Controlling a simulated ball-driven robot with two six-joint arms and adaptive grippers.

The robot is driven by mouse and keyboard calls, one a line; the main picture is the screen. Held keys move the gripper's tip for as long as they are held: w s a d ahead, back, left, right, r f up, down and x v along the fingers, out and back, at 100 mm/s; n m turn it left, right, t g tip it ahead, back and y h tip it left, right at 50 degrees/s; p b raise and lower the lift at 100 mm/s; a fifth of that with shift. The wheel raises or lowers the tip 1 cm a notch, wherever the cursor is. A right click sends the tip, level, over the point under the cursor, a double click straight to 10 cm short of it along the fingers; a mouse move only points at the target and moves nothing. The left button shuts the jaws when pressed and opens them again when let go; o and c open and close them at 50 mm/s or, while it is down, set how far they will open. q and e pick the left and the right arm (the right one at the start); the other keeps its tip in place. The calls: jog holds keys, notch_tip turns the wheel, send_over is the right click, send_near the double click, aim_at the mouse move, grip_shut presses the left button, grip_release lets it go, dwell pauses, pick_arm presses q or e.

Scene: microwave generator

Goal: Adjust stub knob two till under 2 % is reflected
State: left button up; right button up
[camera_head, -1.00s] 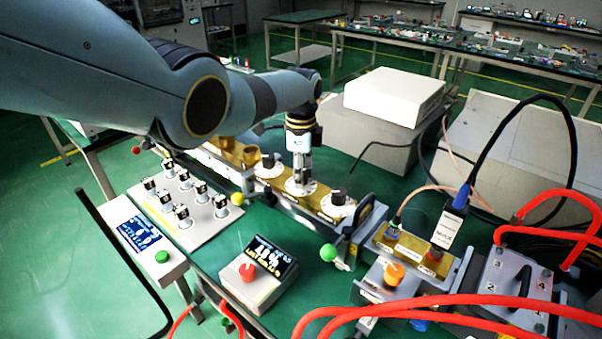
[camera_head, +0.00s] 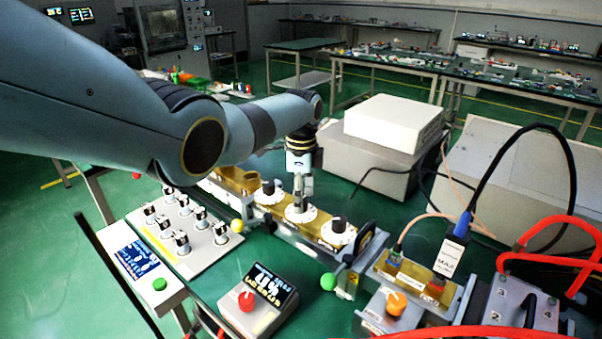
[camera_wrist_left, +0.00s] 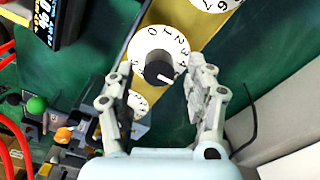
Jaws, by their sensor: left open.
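Three white dials with black knobs stand in a row on the brass bar (camera_head: 322,235). No finger contact is clear. A small dark display (camera_head: 271,284) shows bright figures that I cannot read surely. My right gripper is not in view.
The end knobs (camera_head: 268,188) (camera_head: 339,223) stand close on both sides of the gripper. A panel of several knobs (camera_head: 180,228) lies to the left. Red hoses (camera_head: 520,245) and a black cable (camera_head: 566,150) crowd the right. A white box (camera_head: 394,120) stands behind.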

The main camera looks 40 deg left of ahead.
pick_arm(q)
notch_tip(320, 180, up, 10)
jog(key=shift+r, duration=0.25)
jog(key=shift+s, duration=0.1)
dwell(0.4)
